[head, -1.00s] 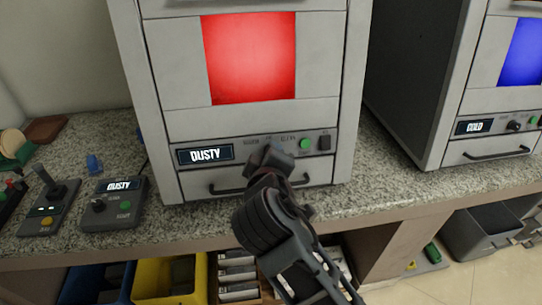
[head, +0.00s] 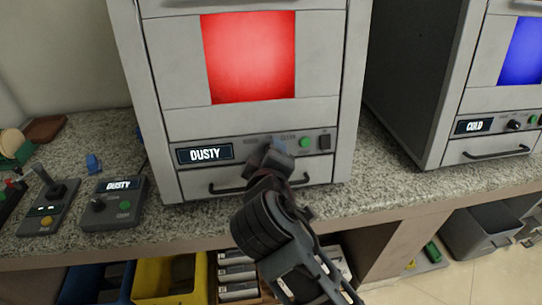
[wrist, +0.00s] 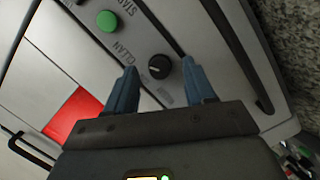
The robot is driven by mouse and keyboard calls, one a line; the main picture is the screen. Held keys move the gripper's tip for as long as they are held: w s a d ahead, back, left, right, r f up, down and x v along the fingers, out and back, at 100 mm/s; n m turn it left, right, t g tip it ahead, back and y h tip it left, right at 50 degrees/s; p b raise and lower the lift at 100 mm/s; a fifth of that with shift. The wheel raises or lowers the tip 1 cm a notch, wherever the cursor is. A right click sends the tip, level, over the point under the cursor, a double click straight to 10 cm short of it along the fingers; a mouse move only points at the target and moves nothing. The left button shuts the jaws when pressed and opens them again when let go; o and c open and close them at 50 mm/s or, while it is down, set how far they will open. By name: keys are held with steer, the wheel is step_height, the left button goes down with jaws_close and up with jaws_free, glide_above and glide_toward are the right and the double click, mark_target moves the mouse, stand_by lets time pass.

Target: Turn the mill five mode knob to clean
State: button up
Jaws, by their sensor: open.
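The mill with the red window (head: 250,58) stands on the counter, and its display (head: 205,154) reads DUSTY. Its black mode knob (wrist: 160,66) shows in the wrist view, with a pale pointer mark and the word CLEAN printed beside it. My gripper (wrist: 162,82) is open, its two blue fingers on either side of the knob in that view. Whether the fingertips touch the knob I cannot tell. In the head view my gripper (head: 275,153) covers the knob. A green START button (wrist: 107,21) is on the same panel.
A drawer handle (head: 230,187) sticks out below the panel. A small control box reading DUSTY (head: 112,205) and a joystick box (head: 48,205) stand on the counter at left. Another machine reading COLD (head: 474,127) stands at right.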

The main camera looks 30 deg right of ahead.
steer(key=v, duration=0.7)
stand_by(0.3)
steer(key=s+f+y, duration=0.6)
steer(key=s+f, duration=0.5)
steer(key=s, duration=0.6)
steer(key=s+d+r+m+t, duration=0.1)
steer(key=s+d+r+m, duration=0.1)
steer(key=s, duration=0.6)
steer(key=s+d+r+m+t, duration=0.1)
steer(key=s+r+m, duration=0.3)
steer(key=s, duration=0.5)
steer(key=shift+s+d+r+m+y, duration=0.3)
steer(key=shift+d+r+y, duration=0.1)
steer(key=shift+d+r, duration=0.15)
steer(key=shift+c, duration=0.3)
